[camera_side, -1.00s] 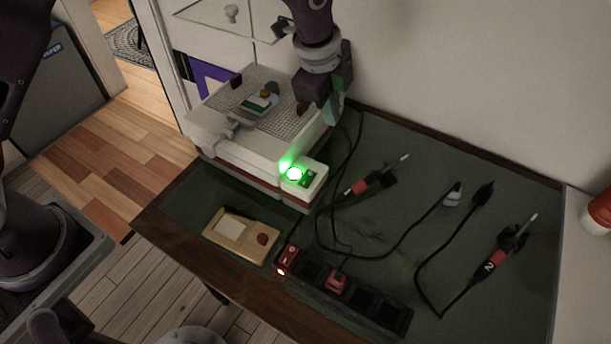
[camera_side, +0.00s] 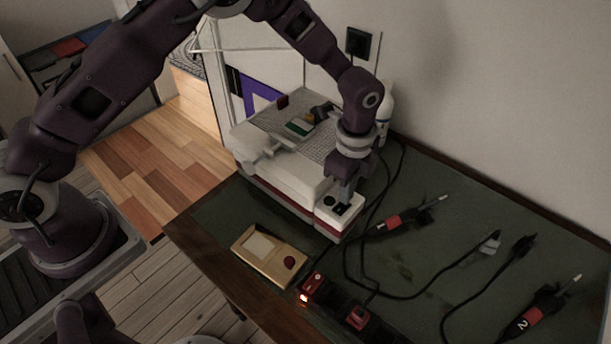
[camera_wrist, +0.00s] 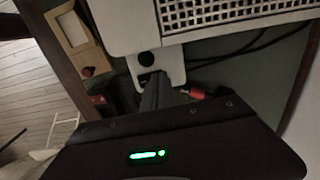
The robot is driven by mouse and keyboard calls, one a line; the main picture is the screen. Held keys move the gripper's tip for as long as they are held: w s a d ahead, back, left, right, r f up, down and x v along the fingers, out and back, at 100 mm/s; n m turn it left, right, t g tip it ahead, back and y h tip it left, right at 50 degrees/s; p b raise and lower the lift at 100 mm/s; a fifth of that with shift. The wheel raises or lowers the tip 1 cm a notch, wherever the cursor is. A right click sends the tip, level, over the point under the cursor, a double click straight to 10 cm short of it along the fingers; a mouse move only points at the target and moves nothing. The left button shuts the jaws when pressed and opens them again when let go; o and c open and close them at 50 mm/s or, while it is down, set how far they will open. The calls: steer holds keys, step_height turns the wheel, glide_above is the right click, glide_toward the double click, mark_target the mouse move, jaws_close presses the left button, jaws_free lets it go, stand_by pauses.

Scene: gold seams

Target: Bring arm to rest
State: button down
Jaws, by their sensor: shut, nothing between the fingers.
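My gripper (camera_side: 344,198) is shut and empty. It points down at the white control box (camera_side: 331,217) on the front right corner of the white machine (camera_side: 283,181). In the wrist view the closed fingers (camera_wrist: 156,82) reach to the dark switch on this box, beside a round black knob or lamp (camera_wrist: 146,58). I cannot tell whether they touch the switch. No green light shows on the box. My arm is stretched out over the machine.
A beige box with a red button (camera_side: 269,257) lies at the table's front edge. A power strip with a lit red switch (camera_side: 313,286) lies right of it. Two red-banded tools (camera_side: 388,223), (camera_side: 530,318) and black cables lie on the green table. A wall stands behind.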

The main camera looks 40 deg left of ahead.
steer(key=s+a+r+n+t, duration=0.1)
steer(key=s+a+r+n, duration=0.15)
steer(key=r, duration=0.45)
steer(key=s+a+r+n+t, duration=0.1)
steer(key=s+a+r+n, duration=0.1)
steer(key=a+r, duration=0.35)
steer(key=s+a+r+n, duration=0.1)
steer(key=s+r+n, duration=0.15)
steer(key=r, duration=0.65)
steer(key=s+a+r+n+t, duration=0.1)
steer(key=s+a+r+n, duration=0.1)
steer(key=s, duration=0.4)
steer(key=s+a+r+n+t, duration=0.1)
steer(key=s+a+r+n, duration=0.1)
steer(key=s+n, duration=0.3)
steer(key=s+a+r+n+t, duration=0.1)
steer(key=s+a+n, duration=0.2)
steer(key=s, duration=0.6)
steer(key=shift+a+r+n+t, duration=0.3)
steer(key=shift+a+r+n, duration=0.1)
steer(key=shift+a, duration=0.05)
